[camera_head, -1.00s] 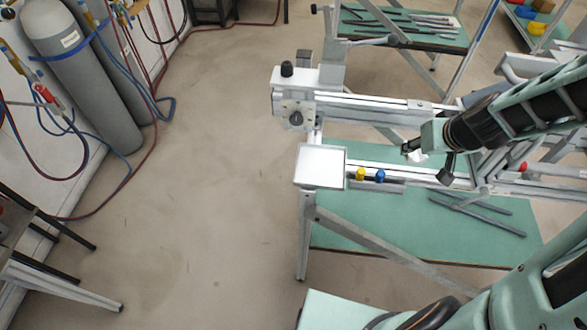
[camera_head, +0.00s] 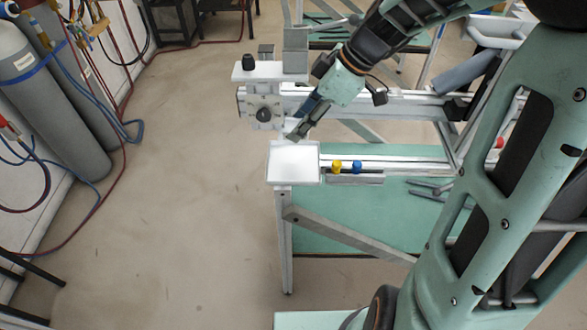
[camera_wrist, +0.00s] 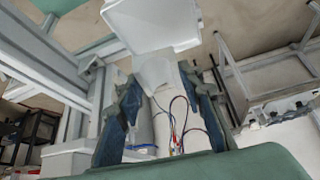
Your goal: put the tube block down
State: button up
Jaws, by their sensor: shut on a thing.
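My gripper (camera_head: 299,131) is just above the back edge of the white square tray (camera_head: 292,168) at the left end of the jig. In the wrist view its fingers (camera_wrist: 160,86) are shut on the tube block (camera_wrist: 155,73), a small white block between the fingertips. The tray shows just beyond the block in the wrist view (camera_wrist: 150,22). In the head view I cannot pick the block out from the white tray and the fingers. Whether the block touches the tray is unclear.
A yellow knob (camera_head: 336,167) and a blue knob (camera_head: 357,167) sit right of the tray. A white clamp unit with a black knob (camera_head: 249,62) stands behind it. Gas cylinders (camera_head: 45,110) stand far left. The floor left of the jig is clear.

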jog(key=shift+s+a+r+n, duration=0.2)
jog(key=shift+a+n, duration=0.1)
jog(key=shift+n, duration=0.1)
jog(key=shift+s+a+f+g, duration=0.1)
jog(key=shift+f+g, duration=0.1)
jog(key=shift+g, duration=0.1)
notch_tip(320, 180, down, 9)
jog(key=shift+f, duration=0.1)
jog(key=shift+f, duration=0.1)
jog(key=o, duration=1.2)
jog(key=shift+o, duration=0.2)
jog(key=shift+d+r, duration=0.2)
jog(key=shift+r, duration=0.15)
jog(key=v, duration=1.1)
jog(key=shift+r, duration=0.2)
